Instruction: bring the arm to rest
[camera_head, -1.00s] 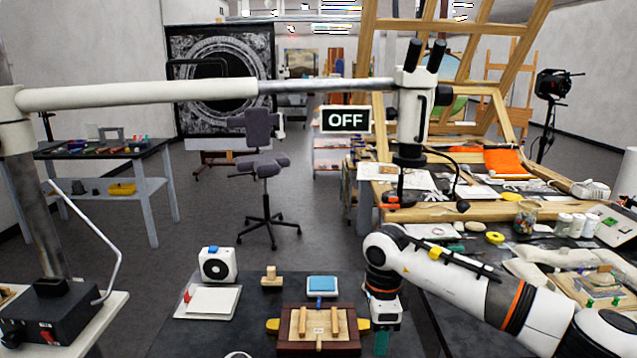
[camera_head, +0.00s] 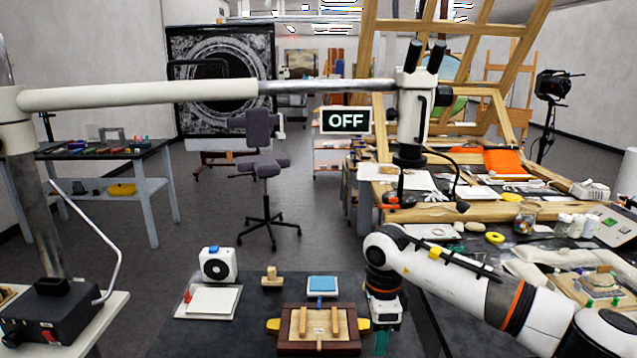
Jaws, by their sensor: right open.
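My right arm comes in from the right, with its elbow raised and its wrist bent down over the right side of the dark work table (camera_head: 260,300). My right gripper (camera_head: 382,342) points down beside the brown wooden tray, to its right. Its jaws are open, and little of the fingertips shows at the bottom of the picture. Nothing shows held in it. My left gripper is not in view.
The brown tray (camera_head: 290,345) holds pale wooden strips. Behind it stand a blue pad (camera_head: 322,284), a small wooden block (camera_head: 271,277) and a white device (camera_head: 218,264). A cluttered bench (camera_head: 470,213) lies to the right. A microscope (camera_head: 411,115) hangs from a long boom.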

